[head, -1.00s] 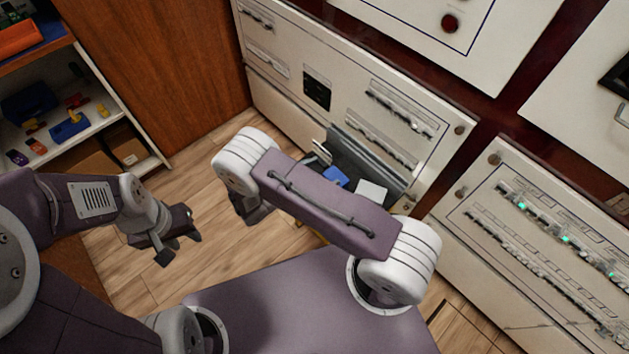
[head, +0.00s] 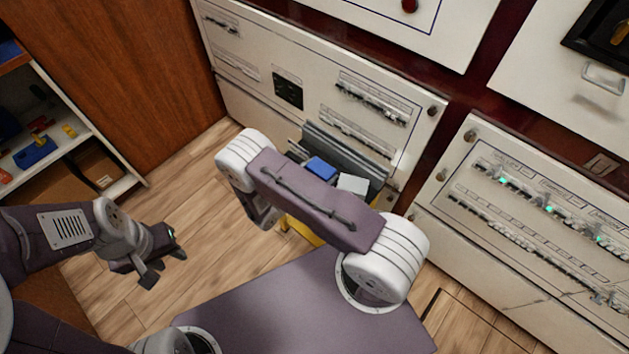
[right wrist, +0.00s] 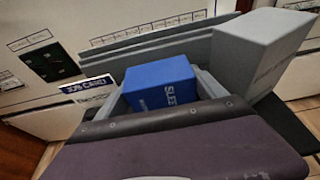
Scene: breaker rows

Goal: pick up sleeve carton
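The sleeve carton is a blue box (right wrist: 160,86) with white lettering that starts "SLEE", partly cut off, in the right wrist view. In the head view the blue box (head: 320,168) shows just beyond my right arm. My left gripper (head: 164,266) is at the lower left over the floor, fingers apart and empty, well away from the carton.
A larger grey box (right wrist: 258,52) stands right of the carton; its pale top (head: 352,184) shows in the head view. Breaker panels (head: 300,75) rise behind. Shelves (head: 50,140) stand left; wood floor between is clear.

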